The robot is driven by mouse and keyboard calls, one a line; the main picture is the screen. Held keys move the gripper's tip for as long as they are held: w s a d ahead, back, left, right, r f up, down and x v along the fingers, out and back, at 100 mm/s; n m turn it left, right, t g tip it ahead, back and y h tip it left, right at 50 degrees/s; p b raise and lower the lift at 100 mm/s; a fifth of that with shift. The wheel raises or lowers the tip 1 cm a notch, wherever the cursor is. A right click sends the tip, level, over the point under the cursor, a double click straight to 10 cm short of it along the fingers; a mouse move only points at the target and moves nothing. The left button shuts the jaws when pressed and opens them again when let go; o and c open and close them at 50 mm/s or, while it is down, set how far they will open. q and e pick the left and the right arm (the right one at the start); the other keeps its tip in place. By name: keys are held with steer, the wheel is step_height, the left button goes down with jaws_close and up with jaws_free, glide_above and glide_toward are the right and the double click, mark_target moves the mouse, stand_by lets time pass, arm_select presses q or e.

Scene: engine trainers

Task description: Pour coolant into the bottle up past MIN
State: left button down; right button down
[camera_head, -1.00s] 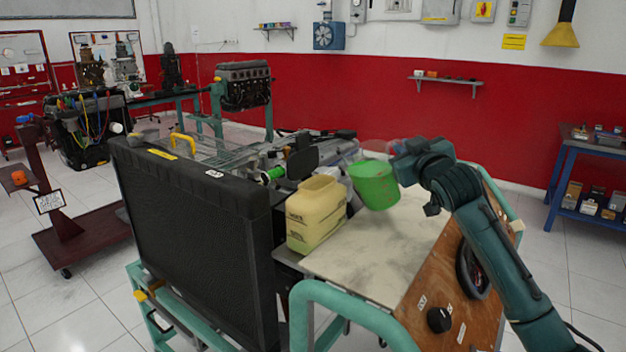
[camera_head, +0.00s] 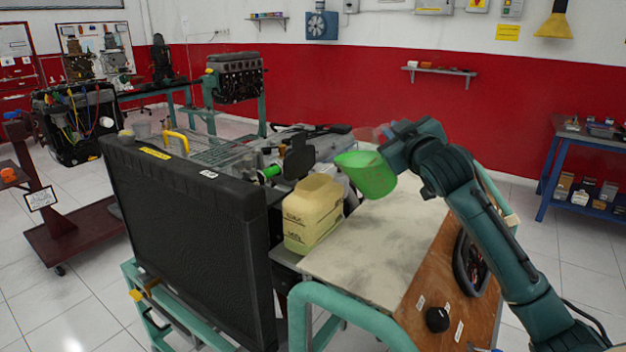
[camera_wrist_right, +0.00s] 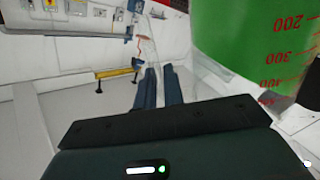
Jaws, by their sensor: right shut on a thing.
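A green measuring jug (camera_head: 366,176) is held in the air by my right gripper (camera_head: 391,148). It is tilted, with its mouth towards the bottle on the left. In the right wrist view the jug (camera_wrist_right: 250,50) shows red marks and green coolant inside. The right gripper's fingers (camera_wrist_right: 158,88) are closed on the jug's side; the handle is hard to make out. The pale yellow bottle (camera_head: 313,212) stands upright just left of and below the jug, with dark level marks on its front. Its lower part looks greener, but the exact level is unclear. No stream shows. My left gripper is out of view.
A large black radiator (camera_head: 190,240) stands left of the bottle. A pale board (camera_head: 375,245) lies right of the bottle, with a wooden control panel (camera_head: 450,280) beside it. Engine parts and a black cap-like piece (camera_head: 299,157) stand behind the bottle.

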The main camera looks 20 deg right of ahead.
steer(key=shift+a+r, duration=0.1)
steer(key=shift+r, duration=0.35)
steer(key=shift+a+r+p, duration=0.2)
steer(key=shift+r+p, duration=0.05)
steer(key=shift+p, duration=0.05)
steer(key=shift+r+n, duration=0.1)
steer(key=shift+n, duration=0.2)
steer(key=shift+a, duration=0.15)
steer(key=shift+a+n, duration=0.1)
steer(key=shift+n, duration=0.2)
steer(key=shift+w+a+n, duration=0.1)
steer(key=shift+a+n, duration=0.15)
steer(key=shift+n, duration=0.05)
